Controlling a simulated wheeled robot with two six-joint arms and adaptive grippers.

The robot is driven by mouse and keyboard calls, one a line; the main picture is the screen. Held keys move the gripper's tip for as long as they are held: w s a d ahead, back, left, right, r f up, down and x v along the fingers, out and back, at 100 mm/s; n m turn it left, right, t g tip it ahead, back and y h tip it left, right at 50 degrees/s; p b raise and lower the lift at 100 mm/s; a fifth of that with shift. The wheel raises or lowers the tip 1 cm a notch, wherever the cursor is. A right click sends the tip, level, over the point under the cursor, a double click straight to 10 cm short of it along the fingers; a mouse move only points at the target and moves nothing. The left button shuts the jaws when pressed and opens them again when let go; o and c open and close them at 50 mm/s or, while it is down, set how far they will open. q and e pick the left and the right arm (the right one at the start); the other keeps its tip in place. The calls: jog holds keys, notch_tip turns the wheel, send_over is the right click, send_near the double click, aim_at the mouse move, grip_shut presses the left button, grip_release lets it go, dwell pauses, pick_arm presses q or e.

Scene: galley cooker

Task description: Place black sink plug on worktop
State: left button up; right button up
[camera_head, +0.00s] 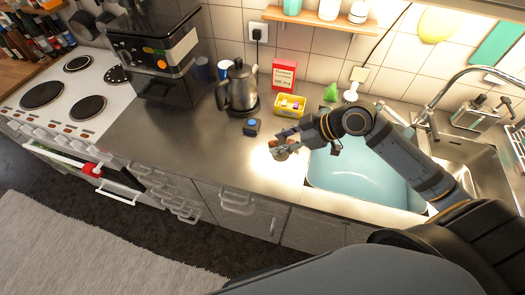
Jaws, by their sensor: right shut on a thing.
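My right gripper (284,149) is over the steel worktop (190,140), just left of the pale blue basin. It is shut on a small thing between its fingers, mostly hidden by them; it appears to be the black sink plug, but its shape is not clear. I cannot tell whether it touches the worktop. No other black plug shows clearly. My left gripper is not in view.
A small dark object with a blue top (252,126) stands left of the gripper. Behind are a kettle (239,88), a yellow tub (290,105) and a red box (284,74). The pale blue basin (355,178) is right. The front left worktop is clear.

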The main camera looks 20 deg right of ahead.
jog(key=shift+w+a+f, duration=0.1)
jog(key=shift+w+a, duration=0.1)
jog(key=shift+w, duration=0.3)
jog(key=w+f+p, duration=0.1)
jog(key=w+f, duration=0.1)
jog(key=f, duration=0.1)
jog(key=w+a+f+p, duration=0.1)
jog(key=w+f, duration=0.1)
jog(key=f, duration=0.1)
jog(key=w+a+f+p, duration=0.1)
jog(key=w+f, duration=0.1)
jog(key=f, duration=0.1)
jog(key=shift+w+a+f+p, duration=0.2)
jog(key=shift+w+f+p, duration=0.2)
jog(key=shift+f+b, duration=0.3)
jog(key=shift+f, duration=0.05)
jog(key=o, duration=1.1)
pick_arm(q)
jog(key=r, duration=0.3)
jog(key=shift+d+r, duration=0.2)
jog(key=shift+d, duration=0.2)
